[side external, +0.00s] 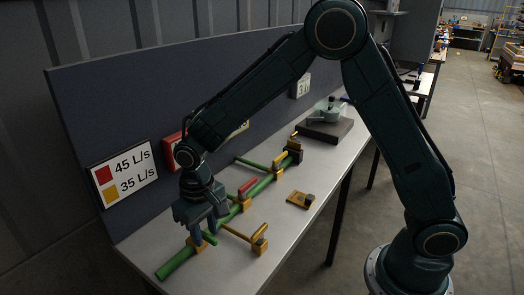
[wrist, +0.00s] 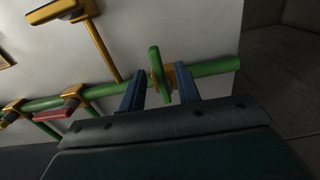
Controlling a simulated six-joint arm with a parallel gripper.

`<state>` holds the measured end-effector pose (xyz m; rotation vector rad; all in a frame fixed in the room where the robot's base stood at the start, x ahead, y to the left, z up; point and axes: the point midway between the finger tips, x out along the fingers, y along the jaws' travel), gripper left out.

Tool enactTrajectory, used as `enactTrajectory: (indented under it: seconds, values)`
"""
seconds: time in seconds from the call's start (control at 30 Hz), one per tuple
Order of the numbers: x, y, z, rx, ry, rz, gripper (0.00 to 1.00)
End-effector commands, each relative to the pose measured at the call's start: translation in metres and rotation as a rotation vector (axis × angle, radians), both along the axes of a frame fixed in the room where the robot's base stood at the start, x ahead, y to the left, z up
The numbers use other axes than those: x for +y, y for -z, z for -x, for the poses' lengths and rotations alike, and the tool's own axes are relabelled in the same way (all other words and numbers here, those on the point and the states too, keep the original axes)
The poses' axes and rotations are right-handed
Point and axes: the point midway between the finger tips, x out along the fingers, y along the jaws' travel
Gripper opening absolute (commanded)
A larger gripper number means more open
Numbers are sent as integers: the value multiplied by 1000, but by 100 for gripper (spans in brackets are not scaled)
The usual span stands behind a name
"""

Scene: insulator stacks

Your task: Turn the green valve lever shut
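The green valve lever (wrist: 158,76) shows in the wrist view, lying across the green pipe (wrist: 215,67) at a yellow fitting (wrist: 171,80). My gripper (wrist: 159,73) is open, with one blue finger on each side of the lever. A gap shows between the lever and each finger, so it does not look gripped. In the side view my gripper (side external: 203,229) points down over the near end of the green pipe (side external: 176,264). There the green lever is hidden behind the fingers, and a yellow fitting (side external: 209,238) shows beside them.
A red lever (side external: 247,186) sits farther along the pipe. Yellow side branches (side external: 236,233) stick out over the grey table (side external: 300,235). A loose yellow piece (side external: 299,199) and a dark block (side external: 325,131) lie farther back. A sign reading 45 L/s and 35 L/s (side external: 124,174) hangs on the panel.

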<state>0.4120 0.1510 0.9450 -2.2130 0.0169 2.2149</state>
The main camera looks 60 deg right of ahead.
Motion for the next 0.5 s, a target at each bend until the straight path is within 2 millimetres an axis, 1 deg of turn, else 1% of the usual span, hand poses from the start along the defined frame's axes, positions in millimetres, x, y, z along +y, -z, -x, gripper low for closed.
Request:
enactTrajectory:
  seconds: [0.17,0.27,0.5]
  values:
    - [0,-11,-1,-3,0,-1,33]
    - [0,-22,-1,-3,0,-1,33]
    - [0,-59,-1,-4,0,-2,33]
